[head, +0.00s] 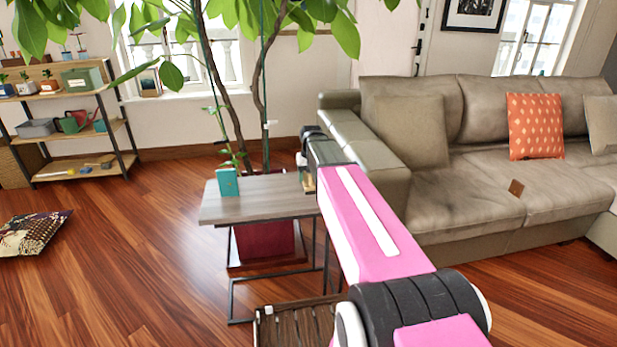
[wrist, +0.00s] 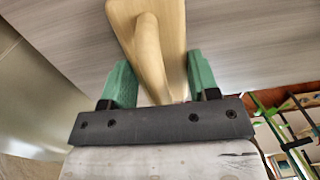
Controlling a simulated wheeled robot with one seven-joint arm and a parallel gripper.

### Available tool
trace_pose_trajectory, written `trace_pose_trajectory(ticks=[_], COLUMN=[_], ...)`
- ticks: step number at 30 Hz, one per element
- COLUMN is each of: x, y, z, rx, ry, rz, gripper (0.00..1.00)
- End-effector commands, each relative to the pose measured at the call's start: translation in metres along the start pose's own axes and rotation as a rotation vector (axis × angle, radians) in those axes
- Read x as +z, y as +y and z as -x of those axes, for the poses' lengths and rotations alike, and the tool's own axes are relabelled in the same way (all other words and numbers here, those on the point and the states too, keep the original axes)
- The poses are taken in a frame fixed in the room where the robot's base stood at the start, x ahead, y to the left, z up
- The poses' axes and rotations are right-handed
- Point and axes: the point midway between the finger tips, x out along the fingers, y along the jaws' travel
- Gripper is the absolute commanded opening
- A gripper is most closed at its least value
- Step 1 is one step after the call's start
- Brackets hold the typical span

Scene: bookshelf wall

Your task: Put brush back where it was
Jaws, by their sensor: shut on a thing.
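The brush (wrist: 148,35) shows in the wrist view as a pale wooden piece with a rounded handle. My gripper (wrist: 152,85) has green fingers on both sides of it and is shut on it. In the head view my arm reaches over the right end of the side table (head: 262,202). There my gripper and the brush are mostly hidden by my arm, and I cannot tell whether the brush touches the tabletop.
A teal box-like item (head: 228,182) stands on the table's left part. A potted plant (head: 265,240) is behind and below the table. A sofa (head: 450,190) stands right. A shelf (head: 75,130) with pots and tools is far left. A patterned cushion (head: 35,232) lies on open floor.

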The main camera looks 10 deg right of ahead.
Motion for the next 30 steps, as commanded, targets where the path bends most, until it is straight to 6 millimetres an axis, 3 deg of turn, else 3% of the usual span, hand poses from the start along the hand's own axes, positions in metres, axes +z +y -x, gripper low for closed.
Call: trace_pose_trajectory(ticks=[1, 3, 16, 30], x=[0.000, 0.000, 0.000, -0.001], y=[0.000, 0.000, 0.000, 0.000], z=[-0.001, -0.001, 0.008, 0.084], rx=[0.000, 0.000, 0.000, 0.000], ry=[0.000, 0.000, 0.001, 0.002], rz=[0.000, 0.000, 0.000, 0.000], gripper=[0.62, 0.81, 0.81, 0.81])
